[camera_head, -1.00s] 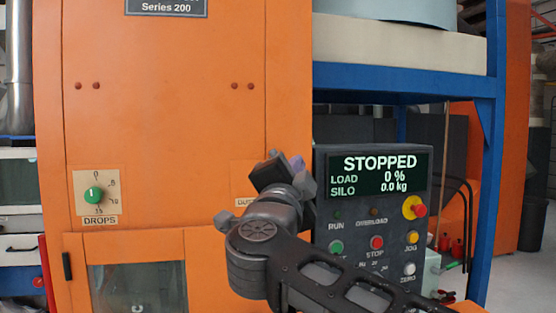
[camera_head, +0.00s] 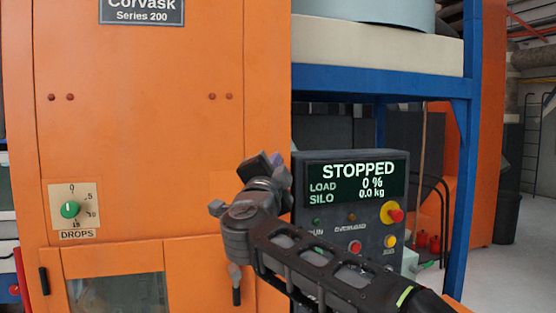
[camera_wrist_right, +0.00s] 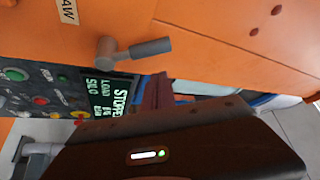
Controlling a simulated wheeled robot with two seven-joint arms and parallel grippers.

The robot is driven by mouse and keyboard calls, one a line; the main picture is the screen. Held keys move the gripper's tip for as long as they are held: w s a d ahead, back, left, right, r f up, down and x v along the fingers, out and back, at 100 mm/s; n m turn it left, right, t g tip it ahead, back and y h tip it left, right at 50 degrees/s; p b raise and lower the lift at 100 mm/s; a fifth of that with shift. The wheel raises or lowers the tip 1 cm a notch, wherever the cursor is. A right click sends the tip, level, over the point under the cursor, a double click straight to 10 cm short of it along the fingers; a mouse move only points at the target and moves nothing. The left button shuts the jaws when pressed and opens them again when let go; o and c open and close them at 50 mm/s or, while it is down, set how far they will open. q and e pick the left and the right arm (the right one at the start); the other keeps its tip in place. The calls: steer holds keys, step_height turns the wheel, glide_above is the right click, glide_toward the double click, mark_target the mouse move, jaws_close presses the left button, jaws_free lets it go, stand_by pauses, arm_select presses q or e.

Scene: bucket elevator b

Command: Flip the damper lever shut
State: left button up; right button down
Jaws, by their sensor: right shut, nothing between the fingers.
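In the right wrist view a grey lever (camera_wrist_right: 145,49) stands out from the orange cabinet wall, its handle pointing right in the picture. A label ending in "AW" is beside it. My right gripper (camera_wrist_right: 157,92) is shut and empty, just below the lever in that view and apart from it. In the head view the right gripper (camera_head: 264,165) is in front of the orange cabinet, left of the control panel. A light grey piece (camera_head: 234,272) with a dark bar under it shows below my wrist; I cannot tell whether it is the same lever. My left gripper is out of view.
The dark control panel (camera_head: 300,160) reads STOPPED, load 0 %, silo 0.0 kg; my arm covers its lower left. The orange cabinet (camera_head: 145,150) bears a green DROPS knob (camera_head: 70,209). A blue frame post (camera_head: 459,200) stands at right.

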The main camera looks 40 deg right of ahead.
steer(key=shift+w+a+f, duration=0.3)
steer(key=shift+a+f, duration=0.05)
steer(key=shift+a, duration=0.15)
steer(key=shift+w+a+f, duration=0.25)
steer(key=shift+a+f, duration=0.05)
steer(key=shift+a, duration=0.2)
steer(key=shift+a+f+n+t+b, duration=0.2)
steer(key=shift+a+n+t+b, duration=0.25)
steer(key=shift+n, duration=0.35)
steer(key=a+f+n+t+y+b, duration=0.1)
steer(key=n+t+y+b, duration=0.1)
steer(key=n, duration=0.3)
steer(key=w+a+f+n+t+y+b, duration=0.1)
steer(key=f+n+t+y+b, duration=0.1)
steer(key=n+b, duration=0.2)
steer(key=a+f+n+t+y+b, duration=0.1)
steer(key=n+t+y+b, duration=0.1)
steer(key=n, duration=0.3)
steer(key=shift+w+f+n+t+b, duration=0.15)
steer(key=shift+f+n+t+b, duration=0.2)
steer(key=shift+b, duration=0.25)
steer(key=shift+d+r, duration=0.1)
